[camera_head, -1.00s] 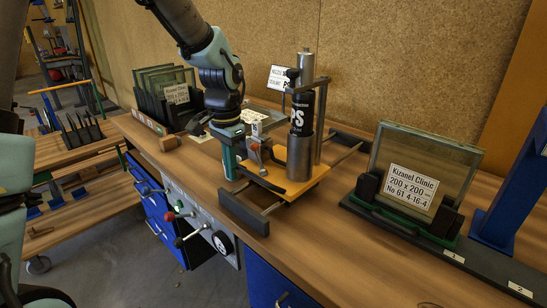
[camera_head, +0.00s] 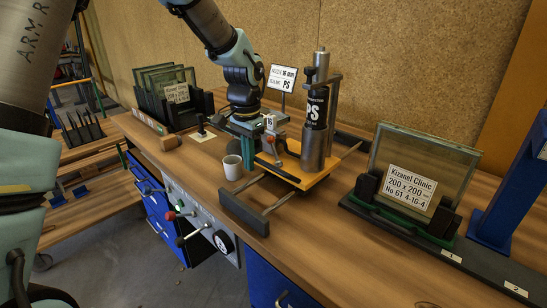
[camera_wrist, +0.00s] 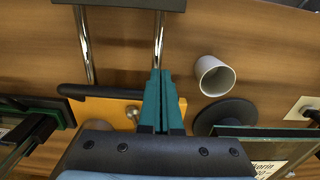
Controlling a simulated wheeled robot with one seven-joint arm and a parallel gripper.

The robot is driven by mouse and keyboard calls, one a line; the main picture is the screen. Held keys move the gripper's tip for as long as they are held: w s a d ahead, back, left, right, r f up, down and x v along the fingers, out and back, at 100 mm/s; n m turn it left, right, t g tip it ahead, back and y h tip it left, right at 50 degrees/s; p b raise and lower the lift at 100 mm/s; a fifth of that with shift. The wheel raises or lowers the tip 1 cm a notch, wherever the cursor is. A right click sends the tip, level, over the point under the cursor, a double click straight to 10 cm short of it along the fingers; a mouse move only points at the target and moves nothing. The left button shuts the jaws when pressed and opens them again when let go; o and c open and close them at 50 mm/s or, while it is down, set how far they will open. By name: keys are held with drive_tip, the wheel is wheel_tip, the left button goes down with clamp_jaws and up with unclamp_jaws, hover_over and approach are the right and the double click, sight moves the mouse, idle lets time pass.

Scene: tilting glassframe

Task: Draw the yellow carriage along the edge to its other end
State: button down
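The yellow carriage (camera_head: 300,174) is an orange-yellow plate on two rails, bearing a grey upright cartridge cylinder (camera_head: 315,118) labelled PS. It stands toward the back part of the rails, away from their dark front end bar (camera_head: 243,212). In the wrist view the carriage (camera_wrist: 100,112) lies left of my fingers, with a metal knob (camera_wrist: 133,114) close by. My gripper (camera_head: 246,150) points down at the carriage's left side. Its teal fingers (camera_wrist: 161,78) are together, with nothing visible between them. I cannot tell whether they touch the carriage.
A white mug (camera_head: 232,167) stands left of the carriage, with a sign (camera_head: 282,78) behind. A glass unit (camera_head: 420,172) stands in a black holder at right; more glass panes (camera_head: 165,85) stand in a rack at left.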

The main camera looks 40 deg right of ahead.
sight(292, 147)
drive_tip(key=shift+w+d+p, duration=0.6)
drive_tip(key=shift+d+p, duration=0.4)
drive_tip(key=shift+d, duration=2.05)
drive_tip(key=shift+w+d+p, duration=0.6)
drive_tip(key=shift+d+p, duration=0.4)
drive_tip(key=shift+d, duration=2.1)
drive_tip(key=shift+w+d+p, duration=0.6)
drive_tip(key=shift+d+p, duration=0.4)
drive_tip(key=shift+d, duration=2.05)
drive_tip(key=shift+a, duration=0.15)
drive_tip(key=shift+s+a, duration=0.1)
drive_tip(key=shift+a, duration=0.4)
wheel_tip(292, 147, up, 7)
drive_tip(key=p, duration=0.4)
